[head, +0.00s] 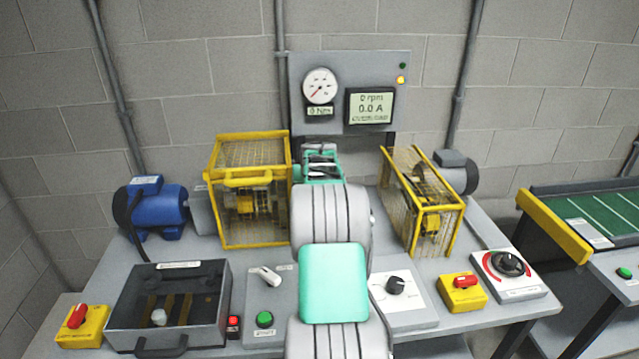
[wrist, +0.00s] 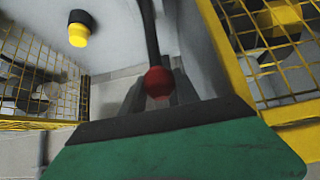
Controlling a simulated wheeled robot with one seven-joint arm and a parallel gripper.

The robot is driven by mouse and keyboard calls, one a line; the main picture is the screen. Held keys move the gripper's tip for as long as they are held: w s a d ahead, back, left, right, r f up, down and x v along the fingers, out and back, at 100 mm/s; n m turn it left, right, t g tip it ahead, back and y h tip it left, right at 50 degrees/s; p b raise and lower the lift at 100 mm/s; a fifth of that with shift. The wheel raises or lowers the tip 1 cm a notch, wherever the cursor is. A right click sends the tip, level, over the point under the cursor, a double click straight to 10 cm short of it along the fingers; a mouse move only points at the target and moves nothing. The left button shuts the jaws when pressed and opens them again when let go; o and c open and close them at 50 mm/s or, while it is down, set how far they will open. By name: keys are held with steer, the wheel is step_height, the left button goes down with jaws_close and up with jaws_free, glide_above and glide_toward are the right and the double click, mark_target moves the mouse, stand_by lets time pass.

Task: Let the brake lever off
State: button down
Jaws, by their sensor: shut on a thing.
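The brake lever shows in the wrist view as a dark rod with a red ball knob (wrist: 158,82) at its end. The knob is at the edge of the dark pad of my gripper (wrist: 160,115), whose teal finger fills the bottom of that view. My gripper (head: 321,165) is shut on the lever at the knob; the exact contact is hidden. In the head view my gripper is at the back of the bench, between the two yellow guards, and my arm and gripper hide most of the lever.
Yellow mesh guards stand close on the left (head: 247,181) and right (head: 428,206). Behind is a grey panel with a gauge (head: 320,86) and a display (head: 370,107) reading 0 rpm and 0.0 A. A clear-lidded box (head: 168,305), switches and knobs line the bench front.

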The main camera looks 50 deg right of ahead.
steer(key=shift+w+d+r, duration=0.1)
steer(key=shift+r, duration=0.15)
steer(key=c, duration=1.3)
jaws_free()
steer(key=shift+c, duration=0.2)
steer(key=o, duration=0.3)
steer(key=shift+w+f, duration=0.15)
steer(key=shift+f, duration=0.05)
steer(key=shift+o, duration=0.7)
steer(key=b+v, duration=0.1)
steer(key=v, duration=0.6)
steer(key=shift+s+r+b, duration=0.25)
steer(key=shift+s+b, duration=0.05)
steer(key=shift+b, duration=0.1)
